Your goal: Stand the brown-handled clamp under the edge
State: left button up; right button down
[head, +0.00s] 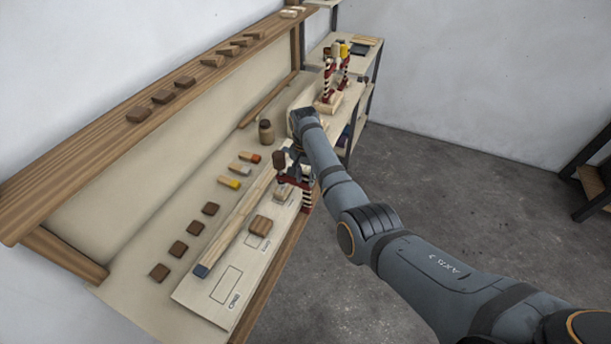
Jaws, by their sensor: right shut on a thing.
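My right gripper (292,160) is shut on a dark red clamp (301,184) at the front edge of the workbench. The clamp has a dark brown handle end (279,159) and a striped red-and-white lower part that hangs at the edge. The gripper fingers and the clamp overlap, so the exact grip is partly hidden. I cannot tell whether the clamp touches the edge. A pale plywood board (205,296) with drawn outlines lies along the front of the bench. My left gripper is not in view.
More red clamps (329,80), one with a yellow top (344,51), stand on a block farther back. A jar (266,132), colour-tipped blocks (229,182) and several brown blocks (179,249) lie on the bench. A wooden shelf (60,185) runs along the wall.

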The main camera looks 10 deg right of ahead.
jog(key=c, duration=1)
grip_release()
jog(key=r, duration=1.2)
jog(key=shift+s+a, duration=0.15)
jog(key=shift+s, duration=0.05)
